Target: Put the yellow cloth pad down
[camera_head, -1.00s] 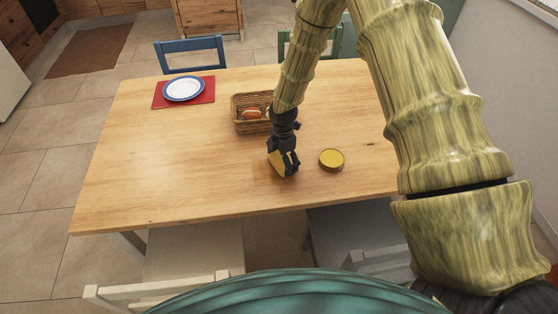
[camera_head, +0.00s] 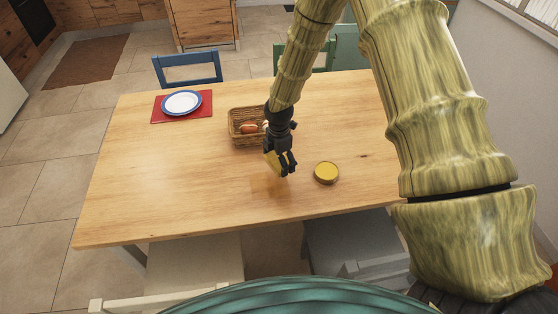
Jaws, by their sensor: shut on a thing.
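My gripper (camera_head: 281,171) is shut on the yellow cloth pad (camera_head: 272,162), over the right middle part of the wooden table (camera_head: 180,200). Only part of the pad shows, to the left of the dark fingers, and it looks tilted. The fingers hide the rest. I cannot tell whether the pad touches the tabletop; a faint darker patch lies on the wood just below it.
A round yellow-topped tin (camera_head: 326,172) stands close to the right of my gripper. A wicker basket (camera_head: 236,139) with bread-like items is just behind. A white plate (camera_head: 182,103) with a blue rim lies on a red mat (camera_head: 157,116). The table's left and front are clear.

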